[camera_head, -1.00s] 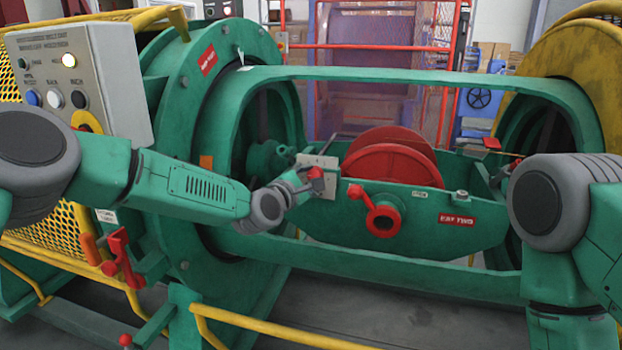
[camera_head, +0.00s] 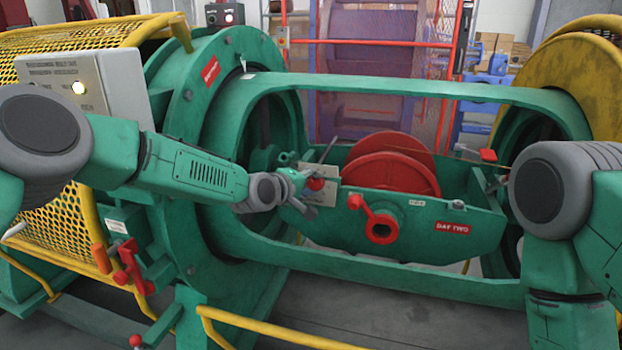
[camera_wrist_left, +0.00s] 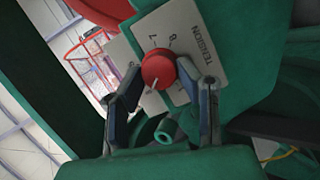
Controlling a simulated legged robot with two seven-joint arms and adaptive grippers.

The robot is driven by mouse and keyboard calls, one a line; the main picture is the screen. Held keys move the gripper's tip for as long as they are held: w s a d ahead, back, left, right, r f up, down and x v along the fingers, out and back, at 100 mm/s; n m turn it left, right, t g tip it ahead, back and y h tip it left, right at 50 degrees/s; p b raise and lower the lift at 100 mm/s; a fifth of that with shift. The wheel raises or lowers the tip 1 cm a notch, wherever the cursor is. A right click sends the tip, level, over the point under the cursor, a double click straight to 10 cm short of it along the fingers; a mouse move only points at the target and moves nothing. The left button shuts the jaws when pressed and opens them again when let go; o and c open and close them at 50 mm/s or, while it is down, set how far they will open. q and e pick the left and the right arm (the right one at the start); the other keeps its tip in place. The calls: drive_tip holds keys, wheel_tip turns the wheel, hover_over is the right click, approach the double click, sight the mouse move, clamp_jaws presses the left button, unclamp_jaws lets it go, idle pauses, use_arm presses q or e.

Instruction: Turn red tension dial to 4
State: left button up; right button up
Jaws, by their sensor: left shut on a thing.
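The red tension dial (camera_wrist_left: 158,69) is a round knob on a pale plate (camera_wrist_left: 212,52) marked TENSION, with a 7 and an 8 legible beside it. The dial (camera_head: 316,184) also shows in the head view, at the left end of the green cradle. My left gripper (camera_wrist_left: 160,82) is shut on the dial, one finger on each side. It also shows in the head view (camera_head: 308,190). My right arm is at the right; its gripper is out of view.
A red crank (camera_head: 377,222) sits on the cradle front (camera_head: 420,248), right of the dial. A red reel (camera_head: 390,175) lies behind it. The green frame's upper beam (camera_head: 400,86) and lower beam (camera_head: 400,281) border the opening. A yellow rail (camera_head: 270,331) runs in front.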

use_arm(q)
drive_tip(key=m+p, duration=0.1)
drive_tip(key=m, duration=0.1)
drive_tip(key=m+g+y+p, duration=0.1)
drive_tip(key=m+p, duration=0.1)
drive_tip(key=shift+s+d+f, duration=0.1)
drive_tip(key=shift+s+d, duration=0.1)
drive_tip(key=shift+f+m+g+y+p, duration=0.15)
drive_tip(key=shift+m+g+y+p, duration=0.25)
drive_tip(key=shift+m+p, duration=0.75)
drive_tip(key=shift+f+m, duration=0.1)
drive_tip(key=shift+m, duration=0.25)
drive_tip(key=o, duration=1.1)
drive_tip(key=shift+o, duration=0.2)
drive_tip(key=shift+w+r, duration=0.1)
drive_tip(key=shift+r, duration=0.1)
drive_tip(key=shift+r+t, duration=0.15)
drive_tip(key=shift+t, duration=0.15)
drive_tip(key=shift+a+r, duration=0.15)
drive_tip(key=v, duration=1.1)
drive_tip(key=shift+s, duration=0.3)
